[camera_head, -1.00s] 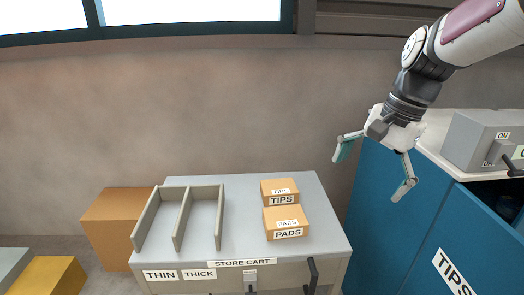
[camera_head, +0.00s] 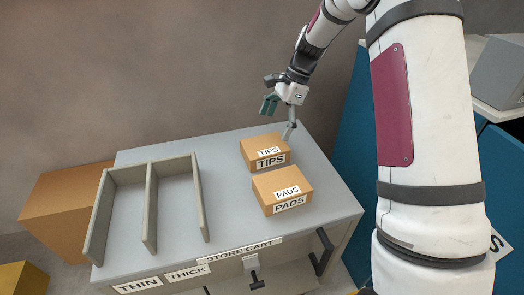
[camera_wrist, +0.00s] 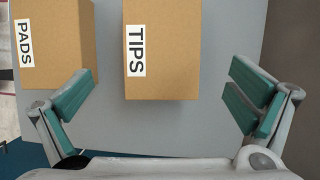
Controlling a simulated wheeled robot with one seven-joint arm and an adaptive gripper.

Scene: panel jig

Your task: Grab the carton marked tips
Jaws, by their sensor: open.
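The carton marked tips (camera_head: 264,151) is a small brown box with white TIPS labels, standing on the grey store cart top near its back right. In the wrist view the tips carton (camera_wrist: 170,50) lies ahead of and between my fingers. My gripper (camera_head: 280,116) is open and empty, above and just behind the tips carton in the head view. In the wrist view my gripper (camera_wrist: 158,107) has its teal-padded fingers spread wider than the carton, and they do not touch it. The carton marked pads (camera_head: 282,188) stands just in front of the tips carton.
The store cart (camera_head: 225,222) has a grey divider rack (camera_head: 148,200) on its left. The pads carton (camera_wrist: 60,45) is close to the left finger in the wrist view. A large brown box (camera_head: 65,205) stands left of the cart. A blue cabinet (camera_head: 348,140) is at the right.

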